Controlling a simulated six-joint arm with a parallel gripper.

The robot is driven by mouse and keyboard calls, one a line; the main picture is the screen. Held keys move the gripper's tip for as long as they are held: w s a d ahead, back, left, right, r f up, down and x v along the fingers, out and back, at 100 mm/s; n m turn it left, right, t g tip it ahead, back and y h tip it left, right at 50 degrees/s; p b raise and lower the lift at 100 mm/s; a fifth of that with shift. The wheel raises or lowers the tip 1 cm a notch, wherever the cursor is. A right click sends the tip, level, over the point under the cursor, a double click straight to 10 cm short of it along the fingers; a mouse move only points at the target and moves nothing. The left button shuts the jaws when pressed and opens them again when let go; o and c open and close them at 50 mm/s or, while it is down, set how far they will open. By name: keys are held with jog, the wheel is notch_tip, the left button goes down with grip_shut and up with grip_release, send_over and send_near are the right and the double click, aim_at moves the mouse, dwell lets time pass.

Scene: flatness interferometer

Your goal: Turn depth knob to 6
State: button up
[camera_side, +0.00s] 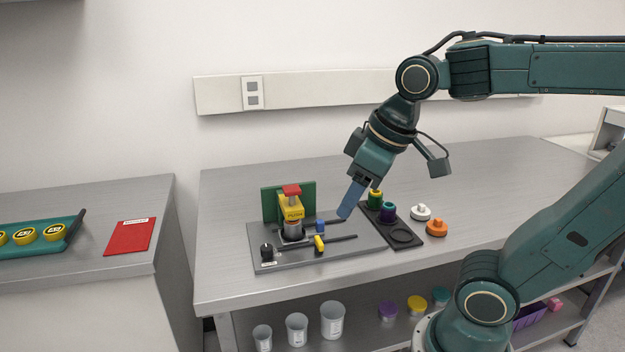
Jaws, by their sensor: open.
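A small black knob (267,250) stands at the front left corner of a grey instrument plate (285,262) on the metal bench. It is probably the depth knob; its markings are too small to read. My gripper (344,214) points down and left, its blue fingers above the plate's back right part, near a blue block (320,226). It is well to the right of the black knob, apart from it. The fingers overlap in this view and nothing shows between them.
A yellow and red unit (291,207) stands on the plate before a green panel (272,190). A yellow slider (319,244) sits in a slot. A black tray (428,238) holds green and purple knobs. White (420,212) and orange (437,229) pieces lie right of it.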

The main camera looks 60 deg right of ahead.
jog(key=w+d+n+g, duration=0.2)
jog(key=w+n, duration=0.1)
jog(key=w, duration=0.8)
jog(key=n+g, duration=0.2)
jog(key=n, duration=0.1)
send_over(267, 247)
notch_tip(267, 247, down, 7)
jog(key=shift+a+f, duration=0.1)
jog(key=shift+f, duration=0.1)
notch_tip(267, 247, down, 14)
jog(key=shift+r, duration=0.25)
jog(key=c, duration=1)
